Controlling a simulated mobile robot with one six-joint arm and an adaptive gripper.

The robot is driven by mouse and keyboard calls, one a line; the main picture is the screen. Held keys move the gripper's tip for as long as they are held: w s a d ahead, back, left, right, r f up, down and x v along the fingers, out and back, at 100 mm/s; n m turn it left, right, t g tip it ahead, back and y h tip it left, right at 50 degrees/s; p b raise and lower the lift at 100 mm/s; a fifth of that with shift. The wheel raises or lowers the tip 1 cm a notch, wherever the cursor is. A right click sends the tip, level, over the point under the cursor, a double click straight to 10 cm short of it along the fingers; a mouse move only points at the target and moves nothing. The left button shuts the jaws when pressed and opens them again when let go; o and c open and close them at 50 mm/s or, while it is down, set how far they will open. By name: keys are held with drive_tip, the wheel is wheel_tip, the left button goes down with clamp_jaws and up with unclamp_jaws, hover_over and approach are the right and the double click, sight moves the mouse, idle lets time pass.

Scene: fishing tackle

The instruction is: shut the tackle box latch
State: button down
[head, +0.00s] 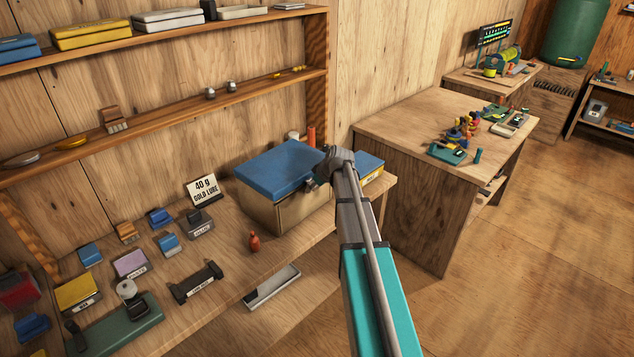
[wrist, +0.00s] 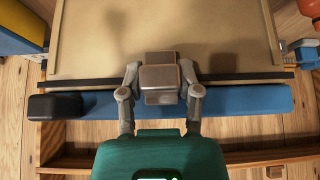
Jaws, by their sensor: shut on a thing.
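The tackle box has a blue lid (head: 280,166) and a beige body (head: 275,212), and stands on the wooden bench in the head view. The lid lies over the body. In the wrist view the lid edge (wrist: 245,100) and the body (wrist: 95,45) meet along a dark strip. The metal latch (wrist: 160,78) sits across this seam. My gripper (wrist: 160,72) has one finger on each side of the latch and is shut on it. In the head view my gripper (head: 316,183) is at the box's front right and hides the latch. Whether the latch is fastened cannot be told.
A blue box with a yellow label (head: 371,172) stands right of the tackle box. Several small boxes crowd the bench's left. A wooden cabinet (head: 410,190) stands to the right.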

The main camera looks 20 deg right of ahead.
drive_tip(key=shift+w+a+r+g, duration=0.1)
drive_tip(key=shift+w+g, duration=0.05)
drive_tip(key=shift+g, duration=0.15)
drive_tip(key=shift+c, duration=2)
unclamp_jaws()
drive_tip(key=shift+o, duration=0.6)
drive_tip(key=shift+r, duration=0.1)
